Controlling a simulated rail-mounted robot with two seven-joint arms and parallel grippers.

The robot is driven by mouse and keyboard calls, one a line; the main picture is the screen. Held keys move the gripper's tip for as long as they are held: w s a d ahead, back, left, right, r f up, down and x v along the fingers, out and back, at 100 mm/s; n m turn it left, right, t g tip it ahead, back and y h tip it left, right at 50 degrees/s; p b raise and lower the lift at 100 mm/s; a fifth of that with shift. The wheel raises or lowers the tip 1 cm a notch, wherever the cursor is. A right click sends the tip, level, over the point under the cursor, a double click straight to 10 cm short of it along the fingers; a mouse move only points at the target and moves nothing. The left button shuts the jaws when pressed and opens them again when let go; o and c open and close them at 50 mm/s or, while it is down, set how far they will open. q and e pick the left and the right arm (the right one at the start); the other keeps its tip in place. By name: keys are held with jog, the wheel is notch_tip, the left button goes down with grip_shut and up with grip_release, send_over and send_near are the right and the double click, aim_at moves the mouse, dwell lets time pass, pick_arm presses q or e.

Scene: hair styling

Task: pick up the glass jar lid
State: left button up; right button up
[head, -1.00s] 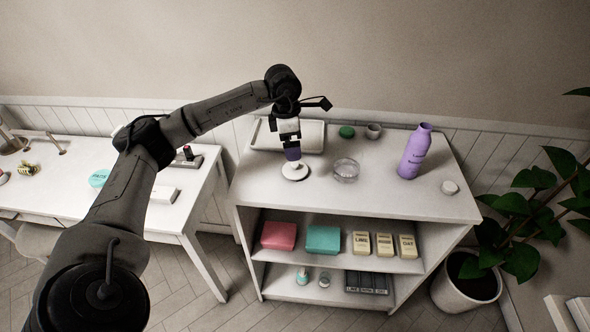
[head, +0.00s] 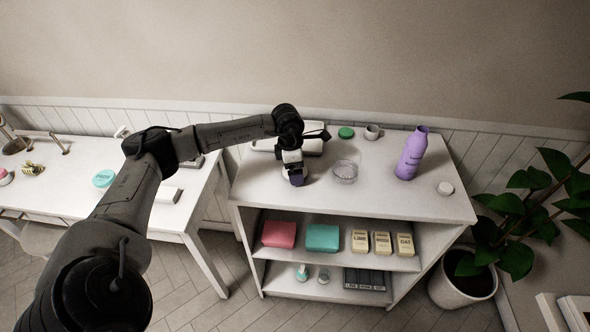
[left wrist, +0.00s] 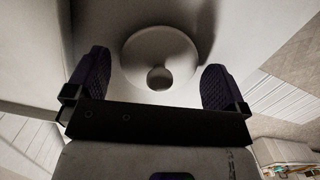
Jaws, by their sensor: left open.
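The lid, a round pale disc with a knob in its middle (left wrist: 140,47), lies on the white shelf top (head: 410,196). In the left wrist view it sits between the two dark purple fingers of my left gripper (left wrist: 157,75), with a gap on both sides. The gripper is open and points down over the lid. In the head view my left gripper (head: 296,179) hides most or all of the lid. An open round glass jar (head: 345,172) stands just right of the gripper. My right gripper is not in view.
The front of the top is clear.

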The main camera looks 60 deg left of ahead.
pick_arm(q)
jog(key=shift+c, duration=0.5)
jog(key=c, duration=0.7)
